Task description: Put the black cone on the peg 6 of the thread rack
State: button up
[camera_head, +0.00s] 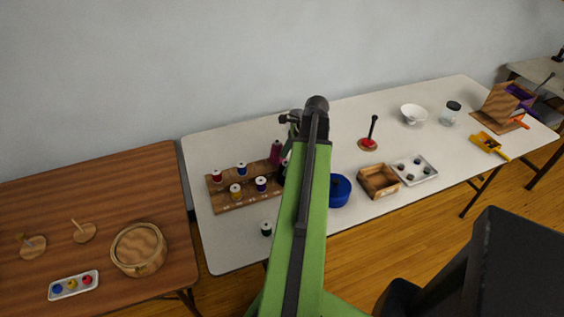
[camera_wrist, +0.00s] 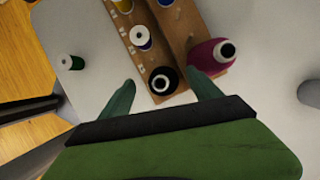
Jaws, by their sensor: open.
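The black cone (camera_wrist: 163,80) shows a pale top in the wrist view. It appears upright at the end of the front row of the wooden thread rack (camera_wrist: 185,20). My gripper (camera_wrist: 161,88) is open, with one finger on each side of the cone and no clear contact. In the head view the rack (camera_head: 218,206) stands at the left of the white table, and my arm hides its right end and most of the black cone. The peg under the cone is hidden, and I cannot read its number.
A magenta cone (camera_wrist: 208,53) stands on the rack close to my right finger. Several smaller spools fill other pegs. A dark green spool (camera_wrist: 71,62) stands alone on the table. A blue round container (camera_head: 339,190) and a wooden box (camera_head: 379,181) are right of my arm.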

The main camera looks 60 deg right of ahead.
jog(key=p+v, duration=0.9)
jog(key=v, duration=0.3)
jog(key=shift+w, duration=0.1)
jog(key=w+a+n+g+y, duration=0.1)
jog(key=w+a+n+g, duration=0.4)
jog(key=w+a, duration=2)
jog(key=a+f+n+t+h, duration=0.1)
jog(key=a+n+h, duration=0.2)
jog(key=a+n, duration=2)
jog(key=a, duration=0.5)
jog(key=shift+w+f+h, duration=0.25)
jog(key=shift+f+h, duration=0.1)
jog(key=shift+h, duration=0.05)
